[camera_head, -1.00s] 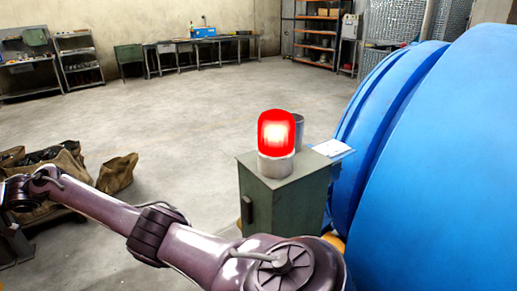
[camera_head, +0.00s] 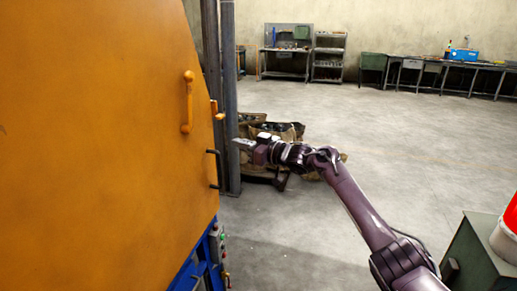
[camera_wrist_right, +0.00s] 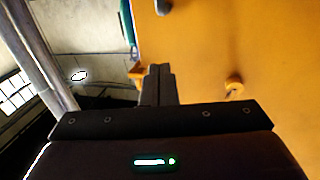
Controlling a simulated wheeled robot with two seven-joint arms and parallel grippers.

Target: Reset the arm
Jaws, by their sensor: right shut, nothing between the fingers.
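My right arm comes in from the lower right in the head view and reaches left. Its gripper (camera_head: 243,144) is at the edge of the large orange machine door (camera_head: 100,130), overlapping the grey posts in the picture. I cannot tell from the head view whether it touches them. In the right wrist view the two dark fingers of the right gripper (camera_wrist_right: 158,84) are together with nothing between them. The orange surface (camera_wrist_right: 220,45) fills the right of that view, with a grey post (camera_wrist_right: 38,55) at the left. My left gripper is not in view.
The door has a yellow handle (camera_head: 187,102) and a dark handle (camera_head: 214,168). Sacks (camera_head: 275,131) on a pallet lie behind the gripper. Open floor (camera_head: 400,150) lies between.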

